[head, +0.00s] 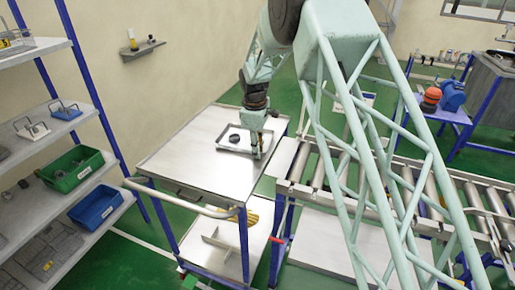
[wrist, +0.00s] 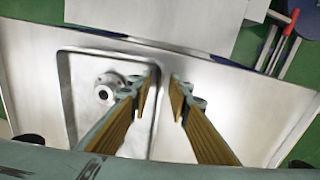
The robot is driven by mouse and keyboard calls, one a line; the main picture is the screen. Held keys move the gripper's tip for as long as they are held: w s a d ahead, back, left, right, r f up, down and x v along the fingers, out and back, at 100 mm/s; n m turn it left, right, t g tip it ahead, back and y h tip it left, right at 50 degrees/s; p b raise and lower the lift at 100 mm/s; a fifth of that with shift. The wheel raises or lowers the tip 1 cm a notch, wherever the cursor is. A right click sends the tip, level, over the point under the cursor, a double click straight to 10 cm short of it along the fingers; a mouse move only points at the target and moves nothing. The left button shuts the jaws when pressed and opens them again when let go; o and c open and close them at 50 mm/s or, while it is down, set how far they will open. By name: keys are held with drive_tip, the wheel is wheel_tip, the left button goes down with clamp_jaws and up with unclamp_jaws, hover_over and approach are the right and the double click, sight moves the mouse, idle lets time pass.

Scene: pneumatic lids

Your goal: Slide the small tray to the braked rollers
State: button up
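The small tray (head: 222,149) is a shallow silver tray lying on the metal top of a blue-legged cart. It holds a dark round flanged part (head: 234,138), which shows as a grey ring-shaped piece in the wrist view (wrist: 107,88). My gripper (head: 257,155) points down at the tray's right end. In the wrist view my gripper (wrist: 161,76) is open, with its two fingers on either side of the tray's side wall. Contact cannot be told. The rollers (head: 300,160) lie to the right of the cart; I cannot tell which are braked.
The cart top (head: 185,165) is otherwise clear. A flat metal plate (head: 284,157) lies between the cart and rollers. A red-handled lever (wrist: 286,40) shows beside the cart. A curved push rail (head: 180,210) runs along the cart's front. Shelves with bins (head: 72,168) stand left.

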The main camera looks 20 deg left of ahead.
drive_tip(key=shift+c, duration=0.6)
clamp_jaws()
drive_tip(key=shift+d, duration=0.15)
